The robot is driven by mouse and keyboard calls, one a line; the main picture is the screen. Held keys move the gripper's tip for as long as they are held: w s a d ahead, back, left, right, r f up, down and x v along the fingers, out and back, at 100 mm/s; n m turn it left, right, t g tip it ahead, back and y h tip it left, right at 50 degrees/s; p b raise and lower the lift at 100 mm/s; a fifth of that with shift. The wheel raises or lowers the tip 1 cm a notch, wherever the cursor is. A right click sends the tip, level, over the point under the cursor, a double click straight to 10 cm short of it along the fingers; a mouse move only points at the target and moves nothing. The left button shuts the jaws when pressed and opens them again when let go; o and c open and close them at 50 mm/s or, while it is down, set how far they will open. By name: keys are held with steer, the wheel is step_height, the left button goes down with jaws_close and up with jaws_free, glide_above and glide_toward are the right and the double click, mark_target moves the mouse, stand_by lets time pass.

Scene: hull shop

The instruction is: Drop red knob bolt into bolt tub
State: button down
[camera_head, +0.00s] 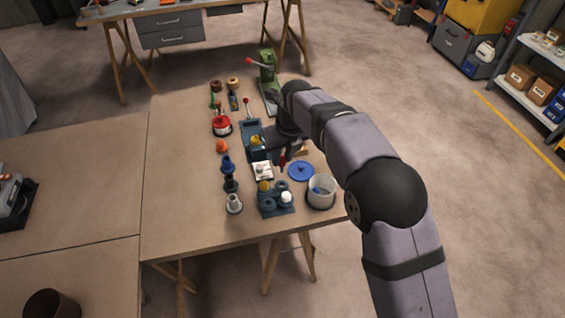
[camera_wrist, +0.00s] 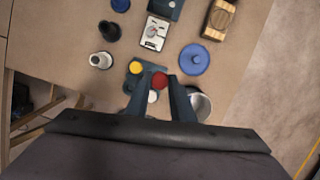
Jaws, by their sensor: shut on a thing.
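The red knob bolt shows in the wrist view as a round red knob (camera_wrist: 160,80) between the fingertips of my gripper (camera_wrist: 160,88). In the head view the bolt (camera_head: 283,159) is a small dark red piece hanging under my gripper (camera_head: 284,150), held above the bench. My gripper is shut on it. The bolt tub (camera_head: 322,203) is a pale round open tub near the bench's front right, with something blue inside. It also shows in the wrist view (camera_wrist: 205,105), partly hidden behind the right finger. The bolt is to the left of the tub, not over it.
A blue round lid (camera_head: 301,171) lies just behind the tub. A blue-grey holder (camera_head: 277,212) with yellow and white pieces stands left of it. Dark stepped parts (camera_head: 229,175) and an orange piece (camera_head: 222,146) stand further left. The bench's left part (camera_head: 180,190) is clear.

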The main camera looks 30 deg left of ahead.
steer(key=shift+r, duration=0.1)
steer(key=w+d+r+m+p, duration=0.2)
steer(key=w+d+r+p, duration=0.3)
steer(key=d+p, duration=0.15)
steer(key=d+f+p, duration=0.1)
steer(key=d+p, duration=0.2)
steer(key=d, duration=0.3)
steer(key=n, duration=0.2)
glide_toward(331, 179)
steer(key=s, duration=0.1)
steer(key=s+a+r, duration=0.1)
steer(key=shift+s+r, duration=0.2)
steer(key=shift+s, duration=0.1)
step_height(331, 179, down, 6)
steer(key=b, duration=0.5)
steer(key=shift+b, duration=0.4)
